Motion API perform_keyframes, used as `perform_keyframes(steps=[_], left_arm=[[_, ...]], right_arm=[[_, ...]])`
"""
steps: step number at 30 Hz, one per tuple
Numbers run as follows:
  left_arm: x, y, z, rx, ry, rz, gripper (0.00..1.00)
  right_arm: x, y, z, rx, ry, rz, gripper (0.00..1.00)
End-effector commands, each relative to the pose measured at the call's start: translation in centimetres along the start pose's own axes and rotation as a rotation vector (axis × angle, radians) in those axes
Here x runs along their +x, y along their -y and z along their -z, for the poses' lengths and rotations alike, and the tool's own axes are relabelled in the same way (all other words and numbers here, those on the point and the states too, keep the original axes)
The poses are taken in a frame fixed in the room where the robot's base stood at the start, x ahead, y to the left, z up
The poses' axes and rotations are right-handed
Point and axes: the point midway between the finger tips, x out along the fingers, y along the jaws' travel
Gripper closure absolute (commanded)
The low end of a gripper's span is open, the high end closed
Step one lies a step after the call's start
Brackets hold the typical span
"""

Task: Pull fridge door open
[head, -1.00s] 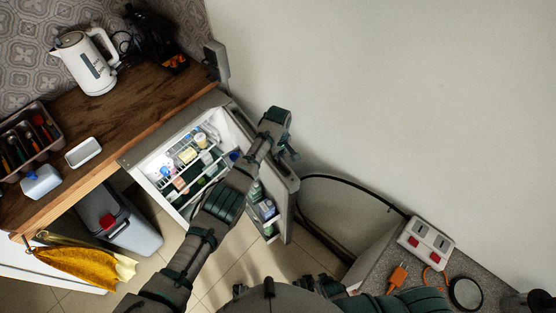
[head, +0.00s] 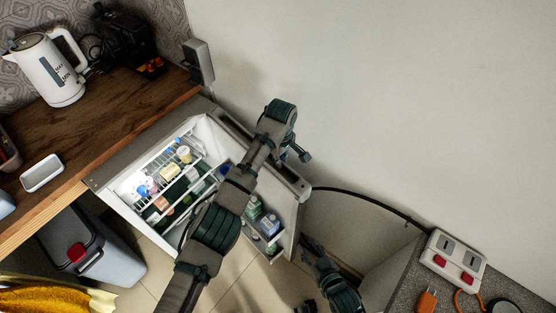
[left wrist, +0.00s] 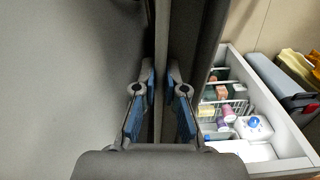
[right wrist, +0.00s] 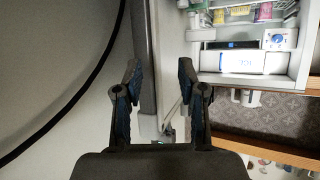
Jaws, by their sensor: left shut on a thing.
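The fridge (head: 120,200) stands under the wooden counter with its door (head: 293,232) open, showing lit shelves and door racks with bottles. My left gripper (head: 300,154) is at the door's upper edge. In the left wrist view its blue-padded fingers (left wrist: 159,105) are shut on the door edge, with the fridge interior to the right. My right gripper (head: 316,250) is low, beside the door's free end. In the right wrist view its fingers (right wrist: 158,82) are apart, with the door edge (right wrist: 146,55) showing between and beyond them; I cannot tell if they touch it.
A white kettle (head: 47,70) and a white dish (head: 42,173) stand on the counter. A grey bin (head: 97,258) is left of the fridge. A plain wall is at the right. A power strip (head: 454,258) lies on a speckled surface at lower right, and a black cable (head: 365,200) curves behind.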

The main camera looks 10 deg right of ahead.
Motion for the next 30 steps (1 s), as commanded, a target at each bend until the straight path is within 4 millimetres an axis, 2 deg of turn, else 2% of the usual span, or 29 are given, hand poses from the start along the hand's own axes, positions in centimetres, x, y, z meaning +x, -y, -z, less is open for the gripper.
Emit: perform_keyframes(steps=[4, 9, 22, 23, 25, 30], left_arm=[[0.6, -0.3, -0.5, -0.002, 0.011, 0.007, 1.0], [0.8, -0.3, -0.8, -0.004, 0.016, 0.012, 1.0], [1.3, -0.3, -1.1, -0.005, 0.025, 0.02, 1.0], [1.3, -0.3, -1.1, -0.005, 0.025, 0.02, 0.82], [1.3, -0.3, -1.0, -0.005, 0.024, 0.019, 0.65], [1.1, -0.2, -0.8, -0.006, 0.022, 0.017, 0.65]], right_arm=[[-0.7, 0.0, 1.6, 0.004, -0.05, 0.003, 0.6], [-1.2, 0.0, 2.8, 0.005, -0.079, 0.004, 0.6], [-1.1, -0.1, 2.9, 0.006, -0.082, 0.004, 0.6], [-1.1, -0.1, 2.9, 0.006, -0.082, 0.003, 0.6], [-1.1, -0.1, 2.9, 0.007, -0.082, 0.003, 0.6], [-1.1, -0.1, 3.0, 0.007, -0.082, 0.003, 0.6]])
